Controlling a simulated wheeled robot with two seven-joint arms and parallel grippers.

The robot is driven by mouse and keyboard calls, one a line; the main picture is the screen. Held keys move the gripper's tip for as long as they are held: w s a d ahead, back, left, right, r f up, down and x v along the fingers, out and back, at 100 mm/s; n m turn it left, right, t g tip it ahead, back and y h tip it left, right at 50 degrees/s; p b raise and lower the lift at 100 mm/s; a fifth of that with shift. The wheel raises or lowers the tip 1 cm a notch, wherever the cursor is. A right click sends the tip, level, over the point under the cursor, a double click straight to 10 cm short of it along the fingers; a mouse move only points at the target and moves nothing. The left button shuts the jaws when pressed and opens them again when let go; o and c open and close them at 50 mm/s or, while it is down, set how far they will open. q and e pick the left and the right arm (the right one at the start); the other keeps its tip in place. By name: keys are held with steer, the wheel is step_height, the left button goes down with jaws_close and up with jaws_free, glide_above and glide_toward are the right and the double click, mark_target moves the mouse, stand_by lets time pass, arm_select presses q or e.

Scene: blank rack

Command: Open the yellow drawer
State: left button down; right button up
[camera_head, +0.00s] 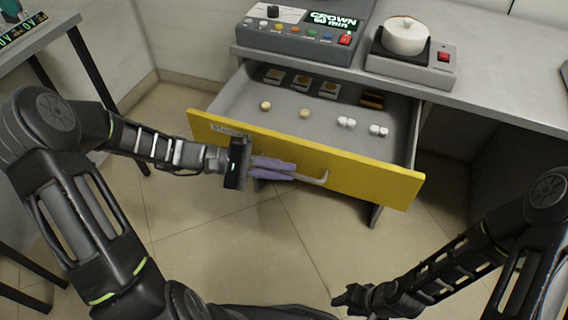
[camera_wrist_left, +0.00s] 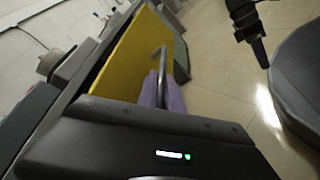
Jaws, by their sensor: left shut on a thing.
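The yellow drawer (camera_head: 370,178) is pulled well out from under the grey counter, and its inside shows. A pale bar handle (camera_head: 318,181) sits on its front. My left gripper (camera_head: 285,169), with purple fingers, is shut on this handle. In the left wrist view the purple fingers of my left gripper (camera_wrist_left: 164,92) meet the handle (camera_wrist_left: 160,58) in front of the yellow drawer front (camera_wrist_left: 125,62); the fingers hide part of the handle. My right gripper (camera_head: 343,299) is low in the head view, away from the drawer; its fingers are too dark to read.
The drawer holds several small pale pieces and several square items at the back. On the counter (camera_head: 480,98) stand a grey control box (camera_head: 300,45) and a device with a white round pot (camera_head: 404,36). The floor before the drawer is clear.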

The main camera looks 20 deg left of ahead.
arm_select(q)
steer(key=c, duration=1.8)
jaws_free()
steer(key=shift+o, duration=0.2)
steer(key=v, duration=0.8)
steer(key=shift+p, duration=0.4)
